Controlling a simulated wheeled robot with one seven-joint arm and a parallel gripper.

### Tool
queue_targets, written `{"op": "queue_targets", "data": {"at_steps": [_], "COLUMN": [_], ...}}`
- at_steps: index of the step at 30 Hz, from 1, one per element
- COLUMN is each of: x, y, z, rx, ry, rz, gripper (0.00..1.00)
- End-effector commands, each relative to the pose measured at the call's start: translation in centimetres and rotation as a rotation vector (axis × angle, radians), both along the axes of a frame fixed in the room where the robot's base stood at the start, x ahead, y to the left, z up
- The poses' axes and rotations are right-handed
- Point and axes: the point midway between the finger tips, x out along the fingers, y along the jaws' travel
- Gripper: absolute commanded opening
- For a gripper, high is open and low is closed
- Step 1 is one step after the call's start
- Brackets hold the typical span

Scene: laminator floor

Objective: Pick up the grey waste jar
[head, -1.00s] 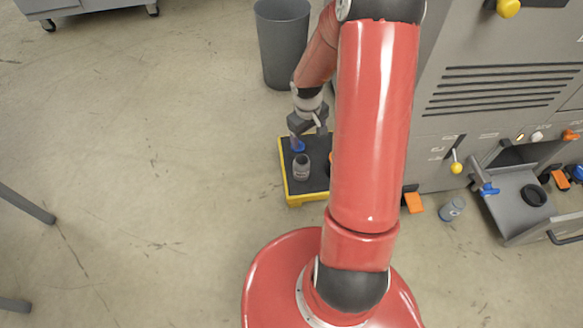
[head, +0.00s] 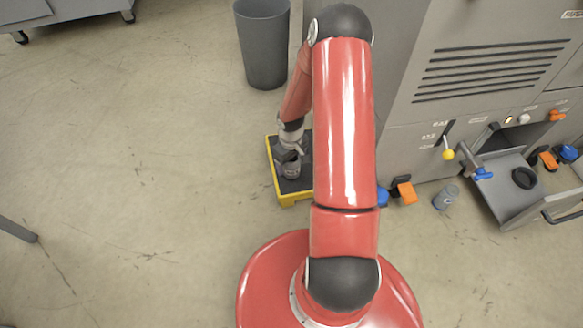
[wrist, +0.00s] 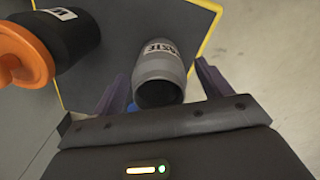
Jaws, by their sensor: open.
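The grey waste jar (wrist: 158,68), with a white label reading "ASTE" in part, stands on a black-topped platform with a yellow edge (head: 291,199). In the wrist view it is between the two fingers of my gripper (wrist: 161,80), with a finger on each side and a gap visible at least on the left. My gripper is open. In the head view my gripper (head: 289,155) is right at the jar (head: 291,171) and hides its upper part.
A black jar with an orange lid (wrist: 70,38) stands on the platform beside the waste jar. A grey bin (head: 263,45) is behind.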

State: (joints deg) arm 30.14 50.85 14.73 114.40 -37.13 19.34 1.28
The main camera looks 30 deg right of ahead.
Motion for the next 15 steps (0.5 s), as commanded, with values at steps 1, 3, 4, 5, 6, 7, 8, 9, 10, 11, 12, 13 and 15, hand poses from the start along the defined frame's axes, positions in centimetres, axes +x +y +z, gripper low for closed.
{"op": "queue_targets", "data": {"at_steps": [1, 3, 4, 5, 6, 7, 8, 9, 10, 11, 12, 13, 15], "x": [0.06, 0.08, 0.07, 0.07, 0.06, 0.06, 0.06, 0.06, 0.06, 0.05, 0.05, 0.05, 0.05], "y": [0.0, -0.01, -0.02, -0.02, -0.02, -0.02, -0.02, -0.02, -0.02, -0.01, -0.01, -0.02, -0.02], "z": [-0.18, -0.11, -0.09, -0.08, -0.08, -0.08, -0.08, -0.07, -0.07, -0.07, -0.07, -0.07, -0.07], "rx": [-0.001, -0.001, -0.001, -0.001, -0.001, -0.001, -0.001, -0.001, -0.001, -0.001, -0.001, -0.001, -0.001], "ry": [-0.001, -0.002, -0.001, -0.001, -0.001, -0.001, -0.001, -0.001, -0.001, -0.001, -0.001, -0.001, -0.001], "rz": [0.001, 0.001, 0.0, 0.0, 0.0, 0.0, 0.0, 0.0, 0.0, 0.0, 0.0, 0.0, 0.0], "gripper": [0.77, 0.77, 0.77, 0.77, 0.77, 0.73, 0.69, 0.64, 0.6, 0.56, 0.51, 0.47, 0.38]}}
